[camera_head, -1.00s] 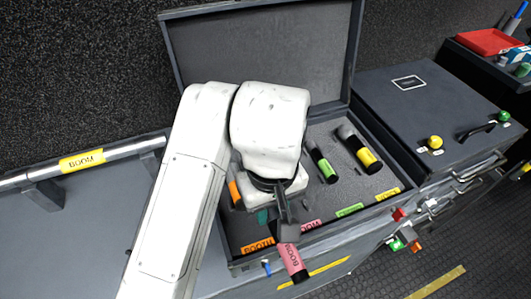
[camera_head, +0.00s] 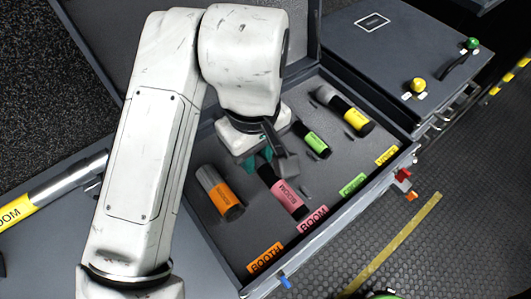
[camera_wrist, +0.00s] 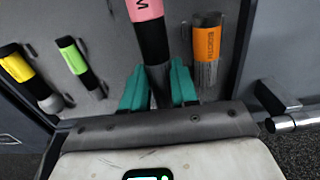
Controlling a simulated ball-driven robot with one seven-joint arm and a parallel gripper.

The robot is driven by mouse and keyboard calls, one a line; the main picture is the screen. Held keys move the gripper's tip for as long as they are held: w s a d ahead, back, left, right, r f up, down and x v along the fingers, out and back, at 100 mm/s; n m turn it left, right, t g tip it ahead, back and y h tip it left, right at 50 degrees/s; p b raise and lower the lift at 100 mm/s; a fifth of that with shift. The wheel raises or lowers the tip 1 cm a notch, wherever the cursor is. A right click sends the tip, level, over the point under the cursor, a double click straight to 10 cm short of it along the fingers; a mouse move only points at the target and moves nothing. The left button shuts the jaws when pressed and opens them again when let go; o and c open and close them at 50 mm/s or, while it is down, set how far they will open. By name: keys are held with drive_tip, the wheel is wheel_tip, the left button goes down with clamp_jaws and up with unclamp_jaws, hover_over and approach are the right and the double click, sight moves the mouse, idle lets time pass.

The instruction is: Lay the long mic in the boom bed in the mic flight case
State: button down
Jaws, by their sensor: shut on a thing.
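The long mic (camera_head: 289,198) is black and grey with a pink band reading BOOM. It points toward the pink BOOM label (camera_head: 312,220) on the front rim of the mic flight case (camera_head: 335,208). My gripper (camera_head: 257,160) has teal fingers, shut around the mic's grey rear part. In the wrist view, the mic (camera_wrist: 149,40) runs between both fingers (camera_wrist: 158,86). The mic is over the grey foam, between the orange and green mics. I cannot tell whether it touches the bed. My wrist and the mic hide part of the foam.
An orange-banded mic (camera_head: 220,193) lies left of the long mic; green-banded (camera_head: 312,139) and yellow-banded (camera_head: 345,110) mics lie to its right. The open lid (camera_head: 110,38) stands behind. A closed dark case (camera_head: 375,50) with knobs adjoins on the right. The floor in front is clear.

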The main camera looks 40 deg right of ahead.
drive_tip(key=d+f, duration=0.1)
drive_tip(key=w+d+f, duration=0.1)
drive_tip(key=f, duration=0.1)
drive_tip(key=w+d+f, duration=0.1)
drive_tip(key=f, duration=0.1)
drive_tip(key=shift+w+d, duration=0.15)
drive_tip(key=shift+d, duration=0.25)
drive_tip(key=shift+w+d+f+b, duration=0.1)
drive_tip(key=shift+d+f+b, duration=0.1)
drive_tip(key=shift+f, duration=0.85)
drive_tip(key=shift+w+d+f+b, duration=0.1)
drive_tip(key=shift+f+b, duration=0.05)
drive_tip(key=shift+f, duration=0.85)
drive_tip(key=shift+f, duration=0.15)
drive_tip(key=c, duration=0.9)
unclamp_jaws()
drive_tip(key=shift+o, duration=0.2)
wheel_tip(320, 180, up, 12)
drive_tip(key=p, duration=0.1)
drive_tip(key=shift+r, duration=0.2)
